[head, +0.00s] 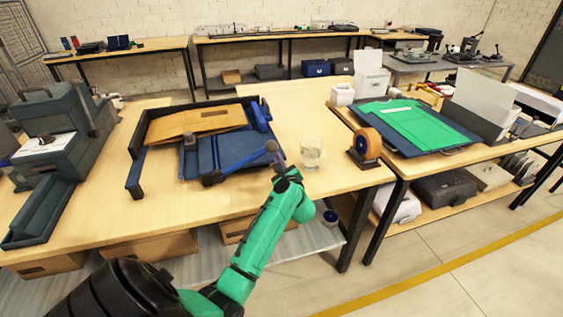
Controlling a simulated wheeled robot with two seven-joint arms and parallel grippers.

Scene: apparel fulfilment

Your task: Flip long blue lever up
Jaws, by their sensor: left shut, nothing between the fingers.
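The long blue lever (245,162) runs from a dark pivot at the front of a dark blue fixture (205,152) up and right to a rounded knob (271,147). It lies at a low slant over the fixture's front right. My left gripper (279,165) is at the end of the green arm, shut and empty, close by the knob end of the lever. I cannot tell whether it touches the lever. My right gripper is not in view.
A clear glass (312,152) stands just right of my left gripper. An orange tape dispenser (367,145) is further right. A brown folder (196,123) lies in the fixture's back part. A grey machine (62,140) stands at left. Bare wood (150,212) lies in front.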

